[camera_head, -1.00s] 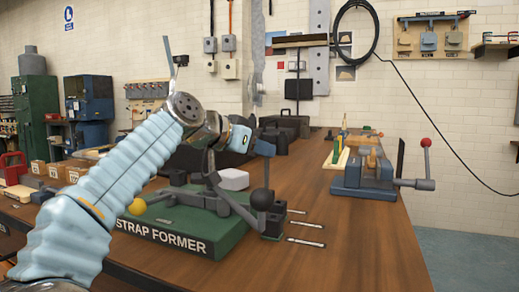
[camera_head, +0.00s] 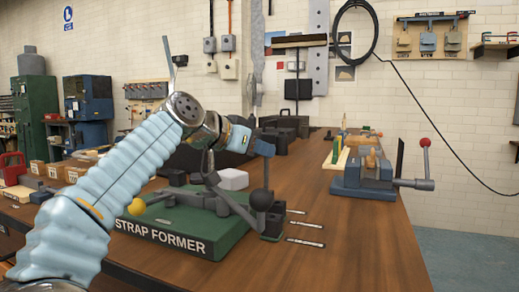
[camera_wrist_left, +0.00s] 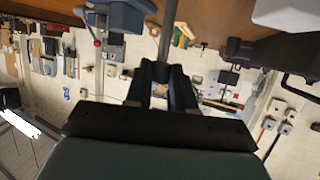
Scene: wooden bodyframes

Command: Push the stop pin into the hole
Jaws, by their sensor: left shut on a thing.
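The green strap former (camera_head: 205,232) stands on the wooden bench, with a yellow ball knob (camera_head: 137,207), a black ball knob (camera_head: 262,198) and grey arms. A black block (camera_head: 272,226) sits at its right end. My left gripper (camera_head: 265,148) is above this right end, fingers pointing right. In the left wrist view its fingers (camera_wrist_left: 162,82) are shut on a thin grey rod (camera_wrist_left: 168,28), which looks like the stop pin. In the head view a thin upright piece shows below the fingertips; I cannot tell whether it touches the fixture. The hole is not discernible. My right gripper is not in view.
Several slim metal pins (camera_head: 306,243) lie on the bench just right of the fixture. A blue-grey vise (camera_head: 363,178) with a red-knobbed lever stands at the right. Bare bench (camera_head: 350,245) lies at front right.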

